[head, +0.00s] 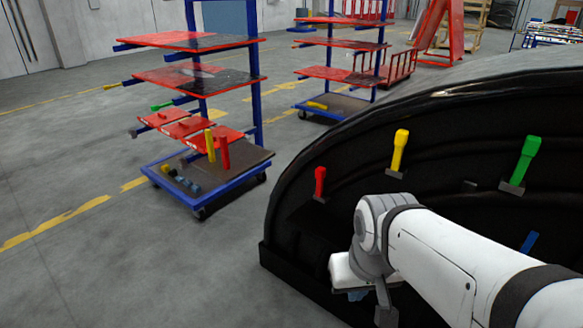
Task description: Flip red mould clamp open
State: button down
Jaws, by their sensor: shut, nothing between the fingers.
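The red mould clamp (320,182) stands upright on the inner left side of the black curved mould (290,215). Its handle points up from a small grey base. My gripper (352,280) is at the end of my white arm, below and to the right of the red clamp and clearly apart from it. It is shut and holds nothing. Its fingertips are mostly hidden by my wrist.
A yellow clamp (399,152), a green clamp (525,160) and a blue clamp (530,241) sit further right on the mould. A blue trolley (257,85) with red shelves stands left of the mould. Open grey floor (90,260) lies at the left.

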aim_at(321, 171)
jog(key=u, duration=0.05)
jog(key=k, duration=0.65)
jog(key=z, duration=0.2)
jog(key=i, duration=0.9)
jog(key=u, duration=0.05)
jog(key=k, duration=0.65)
jog(key=u, duration=0.25)
jog(key=i, duration=1.7)
jog(key=z, duration=0.45)
